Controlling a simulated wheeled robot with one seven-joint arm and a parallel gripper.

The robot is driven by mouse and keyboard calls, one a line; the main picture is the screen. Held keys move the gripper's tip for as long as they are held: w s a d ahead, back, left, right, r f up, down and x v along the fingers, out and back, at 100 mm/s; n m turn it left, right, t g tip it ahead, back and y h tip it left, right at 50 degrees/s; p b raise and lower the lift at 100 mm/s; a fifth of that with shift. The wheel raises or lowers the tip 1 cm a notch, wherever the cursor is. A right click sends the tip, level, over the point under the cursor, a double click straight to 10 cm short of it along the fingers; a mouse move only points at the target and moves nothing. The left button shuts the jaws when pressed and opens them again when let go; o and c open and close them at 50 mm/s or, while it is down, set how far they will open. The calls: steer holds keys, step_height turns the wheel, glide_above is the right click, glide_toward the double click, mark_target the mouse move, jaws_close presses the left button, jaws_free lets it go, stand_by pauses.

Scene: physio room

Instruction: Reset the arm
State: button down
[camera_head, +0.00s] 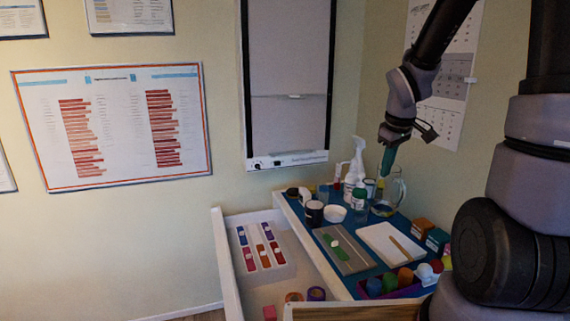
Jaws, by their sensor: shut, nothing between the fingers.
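My gripper (387,162) hangs at the end of my arm, pointing down over the back right of a blue-topped surface (364,261). It is shut and empty. Its narrow greenish tip end is small and dark in the picture. It overlaps the view of a clear glass jug (398,192); I cannot tell whether they touch. My arm comes in from the upper right, bent above the surface.
A white spray bottle (355,165), a dark cup (314,213) and a white bowl (335,213) stand close left of the gripper. A white board (378,236), a purple tray (362,292) and small boxes (437,240) lie nearer. An open drawer (222,258) is at left.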

steer(key=s+a+r+m+t+y, duration=0.1)
steer(key=s+r+m+t, duration=0.1)
steer(key=s+r+m, duration=0.3)
steer(key=s+a+r+m+t+y, duration=0.1)
steer(key=s+r+m, duration=0.4)
steer(key=s+r, duration=0.6)
step_height(320, 180, up, 3)
steer(key=shift+a+f+m+t, duration=0.15)
steer(key=shift+a+m+t, duration=0.15)
steer(key=shift+t, duration=0.2)
